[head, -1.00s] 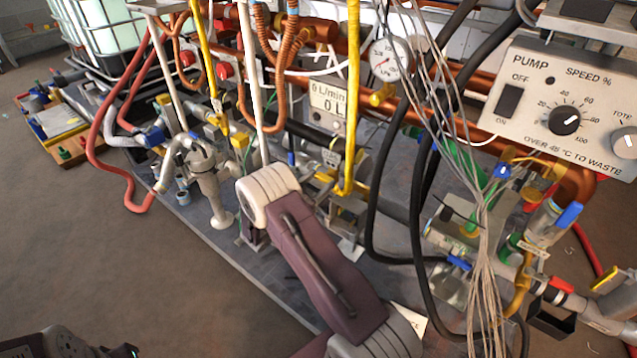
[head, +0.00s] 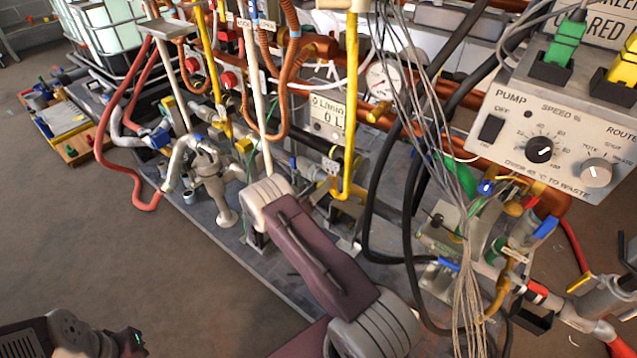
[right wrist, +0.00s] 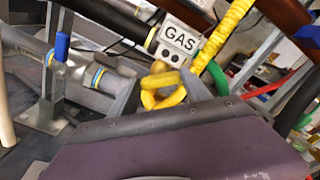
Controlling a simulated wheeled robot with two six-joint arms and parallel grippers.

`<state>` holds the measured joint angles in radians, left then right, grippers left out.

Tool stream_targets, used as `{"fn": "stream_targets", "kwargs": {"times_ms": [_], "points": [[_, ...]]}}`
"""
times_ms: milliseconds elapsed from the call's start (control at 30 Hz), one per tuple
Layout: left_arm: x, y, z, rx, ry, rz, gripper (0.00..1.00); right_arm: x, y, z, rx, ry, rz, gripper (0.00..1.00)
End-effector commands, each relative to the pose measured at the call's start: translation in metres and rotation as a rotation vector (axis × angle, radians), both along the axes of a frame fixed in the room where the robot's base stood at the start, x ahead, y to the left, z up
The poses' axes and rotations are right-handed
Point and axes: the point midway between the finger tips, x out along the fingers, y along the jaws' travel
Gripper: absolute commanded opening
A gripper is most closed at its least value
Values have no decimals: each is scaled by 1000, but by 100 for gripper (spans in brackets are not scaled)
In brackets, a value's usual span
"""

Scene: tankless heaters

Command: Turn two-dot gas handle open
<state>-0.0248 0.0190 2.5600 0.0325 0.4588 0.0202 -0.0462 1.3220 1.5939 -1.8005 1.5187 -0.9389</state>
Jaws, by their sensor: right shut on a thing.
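The yellow gas handle (right wrist: 165,98) shows in the right wrist view as looped yellow bars, just below a white GAS label (right wrist: 179,38) with two dark dots. My right gripper (right wrist: 160,92) is shut on this handle, with a grey finger at either side. The GAS label also shows small there (head: 331,165).
A yellow pipe (head: 350,110) rises close beside the handle. Black hoses (head: 375,190) and a bundle of grey wires (head: 465,240) hang to the right. The pump panel (head: 545,125) stands at the right. Bare floor (head: 130,250) lies at the left front.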

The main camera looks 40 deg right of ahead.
Motion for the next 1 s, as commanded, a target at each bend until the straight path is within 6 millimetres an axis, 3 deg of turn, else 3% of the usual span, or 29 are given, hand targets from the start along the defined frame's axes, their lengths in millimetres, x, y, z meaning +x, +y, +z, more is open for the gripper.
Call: {"fn": "stream_targets", "kwargs": {"times_ms": [400,1000], "points": [[0,0,23,0,0,0,0,0,0,0,-107,376,0,16],[0,0,32,0,0,0,0,1,0,-3,-219,760,0,16]]}}
